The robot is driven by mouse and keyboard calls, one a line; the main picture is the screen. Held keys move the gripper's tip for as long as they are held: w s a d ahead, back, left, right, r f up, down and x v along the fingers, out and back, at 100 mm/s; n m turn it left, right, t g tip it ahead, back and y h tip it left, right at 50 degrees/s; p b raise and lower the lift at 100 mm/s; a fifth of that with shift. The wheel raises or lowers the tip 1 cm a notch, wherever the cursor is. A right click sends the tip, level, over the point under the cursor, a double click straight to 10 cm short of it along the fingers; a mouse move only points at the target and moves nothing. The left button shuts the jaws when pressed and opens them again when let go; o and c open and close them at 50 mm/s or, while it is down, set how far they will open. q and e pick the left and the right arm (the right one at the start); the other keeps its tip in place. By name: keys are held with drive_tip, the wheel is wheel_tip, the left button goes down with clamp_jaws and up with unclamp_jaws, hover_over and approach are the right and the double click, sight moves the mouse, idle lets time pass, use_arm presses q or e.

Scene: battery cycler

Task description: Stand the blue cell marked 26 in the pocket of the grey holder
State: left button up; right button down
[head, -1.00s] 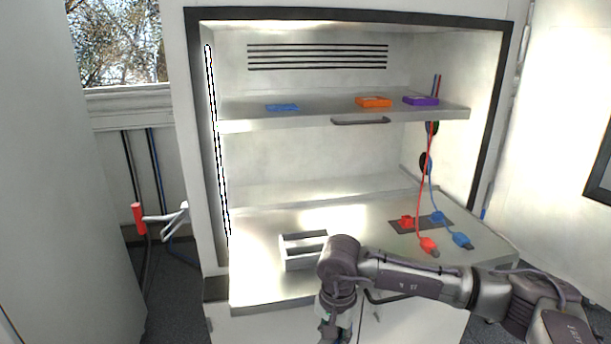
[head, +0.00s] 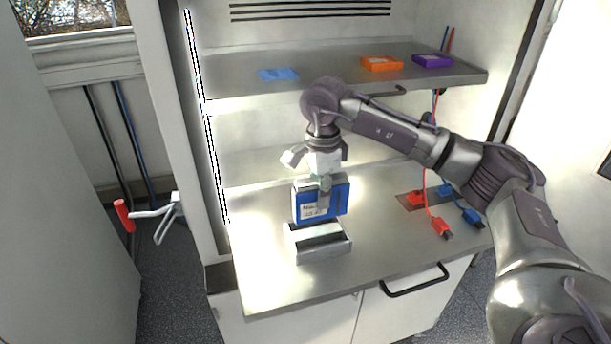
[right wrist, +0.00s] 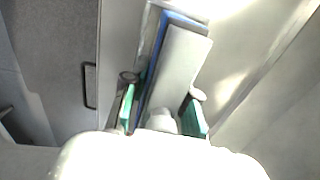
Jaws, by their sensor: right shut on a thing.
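My right gripper (head: 324,186) is shut on the blue cell (head: 309,204) and holds it upright. The cell has a white label whose print is too small to read surely. The grey holder (head: 325,254) stands on the metal worktop, with a dark pocket open at its top. The cell is above and slightly behind the holder's top in the head view; whether its lower edge touches the holder I cannot tell. In the right wrist view, the cell (right wrist: 153,81) shows between the green fingertips (right wrist: 162,114). My left gripper is out of view.
A shelf (head: 335,78) above carries a flat blue item (head: 279,74), an orange box (head: 381,63) and a purple box (head: 432,60). Red (head: 442,229) and blue (head: 473,217) plugs with cables lie at the right. The worktop's front left is clear.

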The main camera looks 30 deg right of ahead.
sight(323, 214)
drive_tip(key=shift+w, duration=0.2)
drive_tip(key=shift+s, duration=0.35)
drive_tip(key=f+b, duration=0.1)
drive_tip(key=f, duration=0.1)
drive_tip(key=f+b, duration=0.2)
drive_tip(key=shift+s, duration=0.4)
drive_tip(key=shift+f, duration=0.3)
drive_tip(key=shift+s, duration=0.15)
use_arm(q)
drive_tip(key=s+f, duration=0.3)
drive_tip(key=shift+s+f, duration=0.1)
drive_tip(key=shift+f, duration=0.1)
use_arm(e)
drive_tip(key=shift+a, duration=0.1)
